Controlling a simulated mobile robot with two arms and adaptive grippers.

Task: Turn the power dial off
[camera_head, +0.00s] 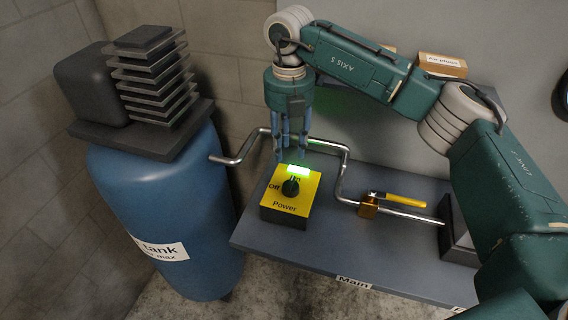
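The power dial is a dark round knob (290,187) on top of a yellow box (286,206) labelled "Power". "Off" is printed left of the knob and "On" behind it, partly covered by the knob. The knob seems to point toward "On". A green light (298,169) behind the knob is lit. My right gripper (292,157) points down from above, just behind the knob in the picture. Its blue fingers are apart with a gap between them, and nothing shows between them. I cannot tell its exact height over the box. My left gripper is out of view.
The box stands on a grey table (325,240) near its left end. A metal pipe (345,165) with a brass valve (368,207) and yellow handle runs behind and right. A blue tank (165,215) stands left. A cardboard box (442,66) is at the back.

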